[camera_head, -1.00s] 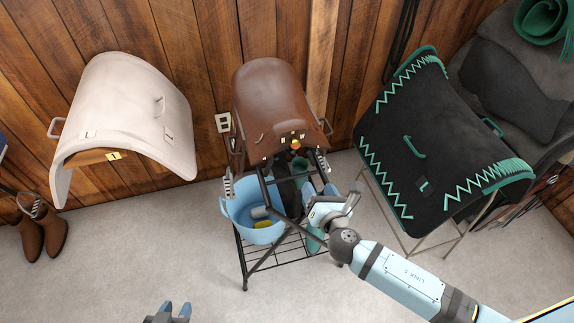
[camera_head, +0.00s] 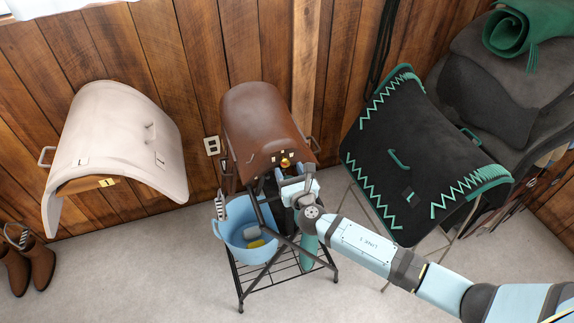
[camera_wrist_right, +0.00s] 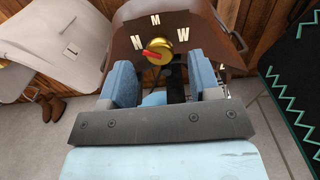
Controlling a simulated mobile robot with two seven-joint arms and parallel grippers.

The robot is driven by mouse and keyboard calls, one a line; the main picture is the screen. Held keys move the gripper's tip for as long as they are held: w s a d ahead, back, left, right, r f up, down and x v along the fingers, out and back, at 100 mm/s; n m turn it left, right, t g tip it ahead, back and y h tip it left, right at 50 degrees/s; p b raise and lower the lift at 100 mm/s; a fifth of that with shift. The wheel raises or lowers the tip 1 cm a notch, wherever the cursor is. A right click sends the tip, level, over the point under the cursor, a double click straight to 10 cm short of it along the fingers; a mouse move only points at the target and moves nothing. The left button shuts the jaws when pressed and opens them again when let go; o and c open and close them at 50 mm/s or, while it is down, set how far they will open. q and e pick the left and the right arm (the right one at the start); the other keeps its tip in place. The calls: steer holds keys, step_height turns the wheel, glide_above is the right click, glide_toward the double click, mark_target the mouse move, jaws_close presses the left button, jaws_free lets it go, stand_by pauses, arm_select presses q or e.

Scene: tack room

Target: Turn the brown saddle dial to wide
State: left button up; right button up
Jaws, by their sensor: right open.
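The brown saddle (camera_head: 262,115) sits on a black metal stand (camera_head: 265,280) against the wood wall. Its gold dial (camera_head: 285,162) is on the front end and shows large in the right wrist view (camera_wrist_right: 159,48). Pale letters N, M and W (camera_wrist_right: 183,34) run from left to right around it. The red pointer (camera_wrist_right: 151,54) points left, toward the N side. My right gripper (camera_head: 287,180) is just below the dial in the head view. In the right wrist view its blue fingers (camera_wrist_right: 163,78) are open, apart from the dial, which appears beyond and between them. My left gripper is out of view.
A blue bucket (camera_head: 226,228) with a yellow item (camera_head: 256,244) stands on the stand's lower rack. A cream saddle (camera_head: 110,125) is left and a black, green-stitched saddle pad (camera_head: 405,145) is right. Brown boots (camera_head: 38,262) stand far left. The floor in front is clear.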

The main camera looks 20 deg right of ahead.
steer(key=shift+w, duration=1.2)
steer(key=c, duration=0.9)
